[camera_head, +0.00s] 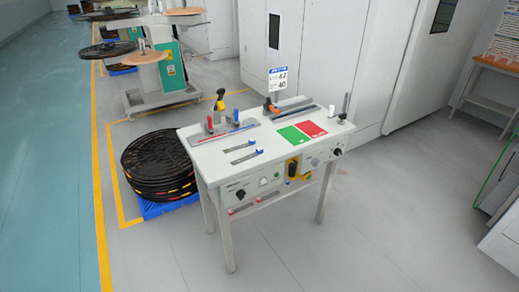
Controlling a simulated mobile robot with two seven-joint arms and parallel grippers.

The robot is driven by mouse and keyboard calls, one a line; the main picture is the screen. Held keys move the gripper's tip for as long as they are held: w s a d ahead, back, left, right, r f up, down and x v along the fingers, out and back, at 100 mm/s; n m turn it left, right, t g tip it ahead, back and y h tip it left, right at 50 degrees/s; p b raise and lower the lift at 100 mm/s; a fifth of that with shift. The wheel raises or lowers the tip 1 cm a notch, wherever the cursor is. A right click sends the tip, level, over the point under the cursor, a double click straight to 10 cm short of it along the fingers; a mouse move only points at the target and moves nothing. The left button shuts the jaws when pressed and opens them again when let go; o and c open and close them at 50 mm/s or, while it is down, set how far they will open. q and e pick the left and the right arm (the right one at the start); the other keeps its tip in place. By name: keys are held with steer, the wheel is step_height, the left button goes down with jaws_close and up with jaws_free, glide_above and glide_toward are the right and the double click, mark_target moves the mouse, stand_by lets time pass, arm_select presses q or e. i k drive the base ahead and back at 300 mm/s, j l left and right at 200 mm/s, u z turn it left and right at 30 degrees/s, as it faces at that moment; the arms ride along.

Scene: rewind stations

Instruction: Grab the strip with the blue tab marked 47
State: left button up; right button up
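Two thin grey strips lie on the white table: a rear strip (239,147) and a front strip (244,157). Each has a small blue tab at its right end. Any marking on the tabs is too small to read. Two more thin strips with red ends, a left one (242,209) and a right one (268,197), show low at the table's front. A sign (278,79) above the table's back carries the numbers 47 and 40. Neither of my grippers is in view.
The table (270,150) stands alone, with open floor in front. On it are a green card (294,135), a red card (311,129) and tool rails. Black coils (158,167) sit on a blue pallet to its left. White cabinets stand close behind.

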mark_target(252, 142)
steer(key=i+l+u, duration=0.1)
steer(key=u, duration=0.25)
steer(key=i+l+u, duration=0.1)
steer(key=l+u, duration=0.4)
steer(key=u, duration=0.2)
steer(key=i+l+u, duration=0.2)
steer(key=l, duration=0.25)
steer(key=l+u, duration=0.15)
steer(key=l, duration=0.3)
steer(key=k+l+u, duration=0.1)
steer(key=l+u, duration=0.25)
steer(key=l, duration=2.5)
steer(key=k+l, duration=0.1)
steer(key=l, duration=0.85)
